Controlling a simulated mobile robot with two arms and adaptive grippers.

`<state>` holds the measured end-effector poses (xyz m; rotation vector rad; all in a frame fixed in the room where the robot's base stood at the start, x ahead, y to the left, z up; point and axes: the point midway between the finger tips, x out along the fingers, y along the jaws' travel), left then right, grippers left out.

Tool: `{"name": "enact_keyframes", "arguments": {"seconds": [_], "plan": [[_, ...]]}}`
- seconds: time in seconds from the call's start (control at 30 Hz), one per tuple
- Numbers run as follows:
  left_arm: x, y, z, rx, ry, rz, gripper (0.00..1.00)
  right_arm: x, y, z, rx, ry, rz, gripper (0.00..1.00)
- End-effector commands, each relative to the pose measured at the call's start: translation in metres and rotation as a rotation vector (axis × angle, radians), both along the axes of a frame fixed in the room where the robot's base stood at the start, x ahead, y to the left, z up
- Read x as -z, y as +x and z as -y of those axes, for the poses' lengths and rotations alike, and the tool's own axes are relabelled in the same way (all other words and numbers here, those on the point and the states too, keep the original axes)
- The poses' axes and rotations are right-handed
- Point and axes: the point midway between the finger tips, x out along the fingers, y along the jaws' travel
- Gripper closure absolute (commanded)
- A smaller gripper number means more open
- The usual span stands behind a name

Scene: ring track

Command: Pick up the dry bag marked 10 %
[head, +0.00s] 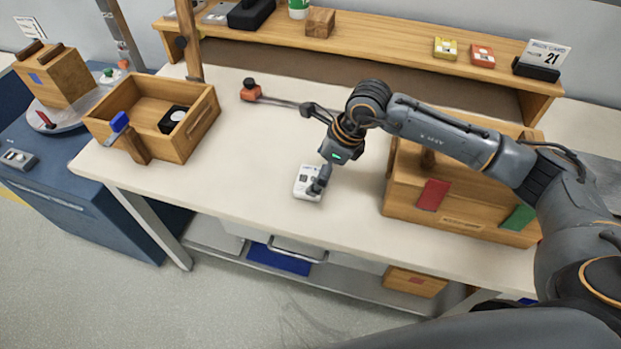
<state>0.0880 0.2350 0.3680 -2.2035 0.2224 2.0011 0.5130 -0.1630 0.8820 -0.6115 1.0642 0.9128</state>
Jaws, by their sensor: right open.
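A small white packet (307,183) with dark printing lies on the pale bench near its front edge. It may be the dry bag, but I cannot read a 10 % mark. My right gripper (314,149) is open, its fingers spread wide. One finger overlaps the right side of the packet; I cannot tell whether it touches. The packet is not held. My left gripper is not in view.
A wooden box (203,123) holding a dark item stands left on the bench. A wooden case (400,207) with red and green patches is to the right. A shelf (385,53) with small boxes and a card marked 21 (544,54) runs behind. The middle is mostly clear.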

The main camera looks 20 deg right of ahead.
Motion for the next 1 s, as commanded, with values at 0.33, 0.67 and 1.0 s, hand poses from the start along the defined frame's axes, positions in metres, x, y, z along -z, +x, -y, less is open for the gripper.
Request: {"name": "enact_keyframes", "arguments": {"seconds": [0.33, 0.67, 1.0], "plan": [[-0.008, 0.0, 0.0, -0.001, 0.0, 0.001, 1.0, 0.027, 0.005, -0.009, 0.0, 0.0, -0.001, 0.0], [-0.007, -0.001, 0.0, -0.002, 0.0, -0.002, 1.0, 0.026, 0.005, -0.009, 0.0, 0.0, -0.001, 0.41], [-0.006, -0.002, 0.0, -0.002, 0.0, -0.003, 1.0, 0.025, 0.005, -0.009, 0.0, 0.001, 0.0, 0.47]]}}
